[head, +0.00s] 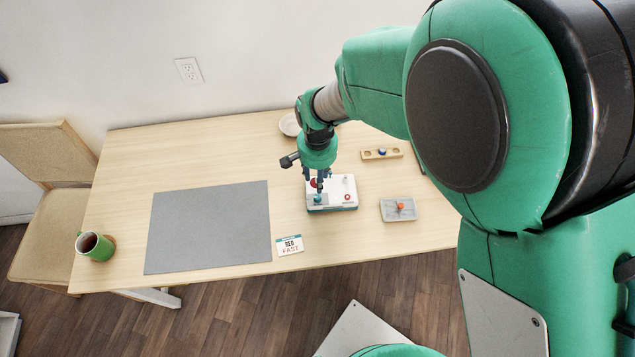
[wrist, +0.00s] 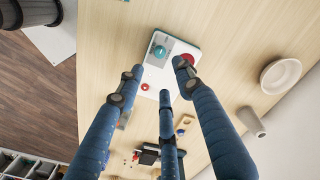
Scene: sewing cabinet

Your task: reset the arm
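My arm reaches over the table, and my gripper (head: 318,182) points down above the left part of a white control box (head: 342,190). In the wrist view my gripper's three blue fingers (wrist: 160,80) are spread apart with nothing between them. The control box (wrist: 152,78) lies beyond the fingertips in that view. It carries a teal knob (wrist: 160,51), a large red button (wrist: 187,62) partly behind one finger, and a small red button (wrist: 144,87). I see no clear contact between fingers and box.
A grey mat (head: 208,228), a card reading "RED FAST" (head: 290,245) and a green mug (head: 95,246) lie left. A grey plate with an orange knob (head: 387,214) and a wooden block (head: 370,155) are right. A bowl (head: 288,125) stands behind.

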